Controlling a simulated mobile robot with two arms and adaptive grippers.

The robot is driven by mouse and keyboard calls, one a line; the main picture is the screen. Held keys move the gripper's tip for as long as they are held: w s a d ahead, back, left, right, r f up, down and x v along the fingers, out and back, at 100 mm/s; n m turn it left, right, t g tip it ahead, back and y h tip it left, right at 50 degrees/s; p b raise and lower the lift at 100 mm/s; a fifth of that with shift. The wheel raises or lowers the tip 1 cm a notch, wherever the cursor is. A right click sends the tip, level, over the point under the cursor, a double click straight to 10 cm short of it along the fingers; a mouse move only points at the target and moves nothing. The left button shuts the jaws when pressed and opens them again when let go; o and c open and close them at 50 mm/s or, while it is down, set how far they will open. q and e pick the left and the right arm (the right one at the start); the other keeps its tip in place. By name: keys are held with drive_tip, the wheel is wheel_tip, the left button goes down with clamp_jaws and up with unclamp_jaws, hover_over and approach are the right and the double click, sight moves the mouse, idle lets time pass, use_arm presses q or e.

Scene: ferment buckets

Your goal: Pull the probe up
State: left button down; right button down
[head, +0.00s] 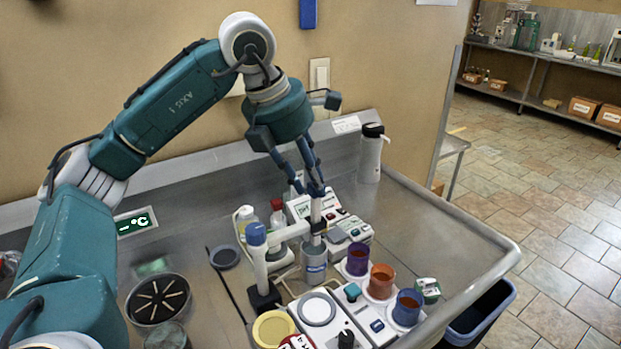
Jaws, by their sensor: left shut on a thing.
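My left gripper (316,190) points down with its fingers closed around the top of the probe (315,212), a slim pale upright rod. The lower part of the probe runs down past the grey clamp arm of a stand (257,258) toward a small grey metal cup (314,268) with a blue band. I cannot tell how deep its tip sits in the cup. My right gripper is out of the picture.
Purple (358,262), orange (381,284) and blue (407,309) buckets stand to the right. A meter (348,232) is behind. A white flask (370,155) stands near the wall. The steel bench's right side is clear.

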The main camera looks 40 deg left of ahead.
use_arm(q)
drive_tip(key=c, duration=1.5)
unclamp_jaws()
drive_tip(key=shift+w+r, duration=0.15)
drive_tip(key=shift+r, duration=0.25)
drive_tip(key=shift+f, duration=0.1)
drive_tip(key=v, duration=1.2)
drive_tip(key=shift+s, duration=0.25)
